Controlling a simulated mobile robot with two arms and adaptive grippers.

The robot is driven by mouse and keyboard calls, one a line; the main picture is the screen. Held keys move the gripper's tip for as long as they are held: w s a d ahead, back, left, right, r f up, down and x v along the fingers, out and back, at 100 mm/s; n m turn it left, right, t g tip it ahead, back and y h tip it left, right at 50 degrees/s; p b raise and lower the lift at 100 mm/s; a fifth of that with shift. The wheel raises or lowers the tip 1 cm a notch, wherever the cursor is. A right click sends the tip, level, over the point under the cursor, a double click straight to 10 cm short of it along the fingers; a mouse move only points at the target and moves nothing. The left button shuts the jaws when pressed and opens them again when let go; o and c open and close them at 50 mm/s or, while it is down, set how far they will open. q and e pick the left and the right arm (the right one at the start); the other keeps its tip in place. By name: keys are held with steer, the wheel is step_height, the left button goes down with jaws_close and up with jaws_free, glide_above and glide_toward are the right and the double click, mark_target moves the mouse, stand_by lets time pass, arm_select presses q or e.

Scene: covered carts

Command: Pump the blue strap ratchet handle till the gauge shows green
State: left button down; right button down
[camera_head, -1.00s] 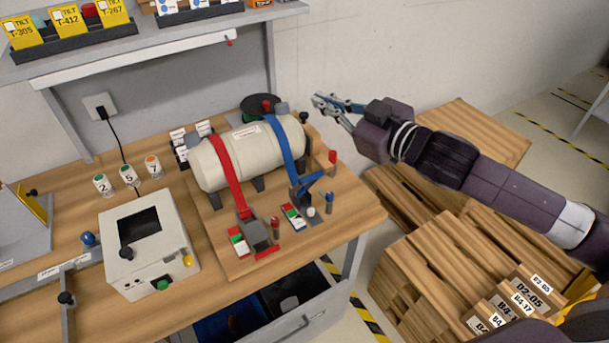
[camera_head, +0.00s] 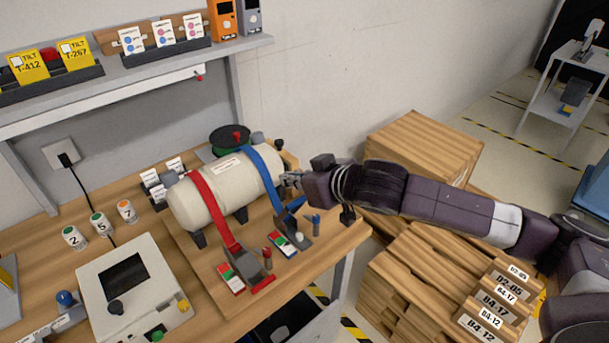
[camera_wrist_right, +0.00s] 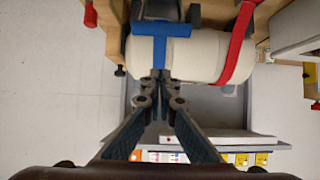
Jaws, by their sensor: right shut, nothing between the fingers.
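A cream tank (camera_head: 205,205) lies on the wooden board with a blue strap (camera_head: 262,175) around its right part. The blue ratchet handle (camera_head: 292,207) sits at the strap's front end, tilted up. Its gauge strip (camera_head: 282,243), with green, white and red parts, lies beside it; the pointer's place is too small to tell. My right gripper (camera_head: 287,180) is shut and empty at the tank's right end, close to the blue strap and above the handle. In the wrist view the blue handle (camera_wrist_right: 157,30) shows just beyond the shut fingertips (camera_wrist_right: 161,75); contact cannot be told. My left gripper is out of view.
A red strap (camera_head: 207,205) with its own ratchet (camera_head: 250,265) and gauge strip (camera_head: 231,279) is left of the blue one. A small post (camera_head: 316,225) stands right of the blue ratchet. Wooden crates (camera_head: 425,145) stand right of the bench.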

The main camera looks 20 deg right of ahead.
mark_target(299, 201)
steer(key=shift+s+d+f+p, duration=0.15)
steer(key=shift+s+d+f, duration=0.1)
steer(key=shift+s+f, duration=0.35)
steer(key=shift+s+d+f+p, duration=0.15)
steer(key=shift+s+d+f, duration=0.15)
steer(key=shift+f, duration=0.35)
steer(key=shift+s+f, duration=0.15)
steer(key=shift+s, duration=0.25)
steer(key=shift+f, duration=0.1)
steer(key=shift+w, duration=0.1)
